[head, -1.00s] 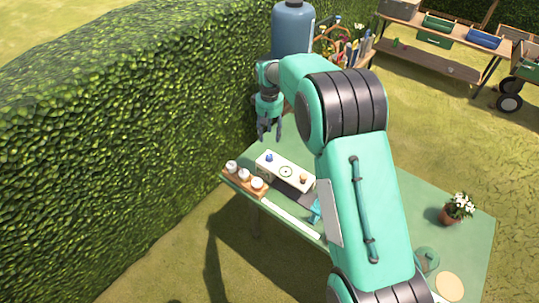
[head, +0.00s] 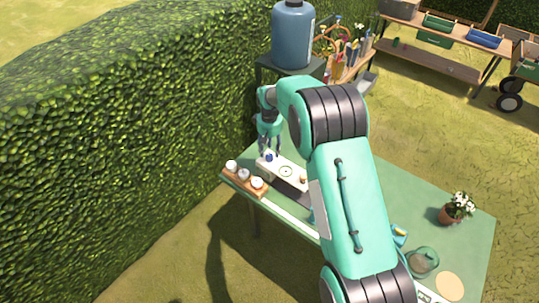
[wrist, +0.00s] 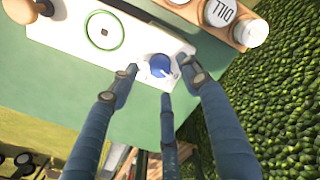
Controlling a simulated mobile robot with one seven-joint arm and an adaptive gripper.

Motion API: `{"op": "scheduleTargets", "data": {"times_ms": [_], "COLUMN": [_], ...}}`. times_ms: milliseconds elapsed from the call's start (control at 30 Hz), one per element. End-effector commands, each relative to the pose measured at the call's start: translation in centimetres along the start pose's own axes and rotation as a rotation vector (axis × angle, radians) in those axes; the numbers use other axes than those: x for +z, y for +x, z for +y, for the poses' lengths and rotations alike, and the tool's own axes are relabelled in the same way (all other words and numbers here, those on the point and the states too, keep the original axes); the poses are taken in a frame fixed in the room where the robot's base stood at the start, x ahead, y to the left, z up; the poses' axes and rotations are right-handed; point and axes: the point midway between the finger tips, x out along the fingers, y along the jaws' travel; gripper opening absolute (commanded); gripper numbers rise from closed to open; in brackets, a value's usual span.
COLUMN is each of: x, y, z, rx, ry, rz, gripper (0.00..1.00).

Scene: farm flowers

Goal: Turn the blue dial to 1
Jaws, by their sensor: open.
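The blue dial (wrist: 160,66) sits at one end of a white panel (wrist: 72,22) on the green table. In the head view the dial (head: 269,157) shows at the panel's left end, just under my gripper. My gripper (head: 268,150) points down at it. In the wrist view my gripper (wrist: 160,82) is open, with its fingers spread around the dial's near side. I cannot tell whether any finger touches it. The dial's pointer and number marks are too small to read.
A wooden rack (head: 244,181) with several white-topped jars stands close beside the panel. A wooden knob (wrist: 25,10) is at the panel's other end. The hedge (head: 120,140) rises just left of the table.

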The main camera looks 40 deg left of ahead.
Motion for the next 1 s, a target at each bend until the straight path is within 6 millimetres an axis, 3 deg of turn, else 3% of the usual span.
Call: {"op": "scheduleTargets", "data": {"times_ms": [100, 300, 733, 933, 1000], "x": [0.0, 0.0, 0.0, 0.0, 0.0], "y": [1.7, 3.3, 3.8, 3.8, 3.8], "z": [0.0, 0.0, 0.0, 0.0, 0.0], "rx": [0.0, 0.0, 0.0, 0.0, 0.0], "ry": [0.0, 0.0, 0.0, 0.0, 0.0], "rz": [-0.001, -0.001, 0.001, 0.0, 0.0], "gripper": [0.47, 0.47, 0.47, 0.07, 0.02]}}
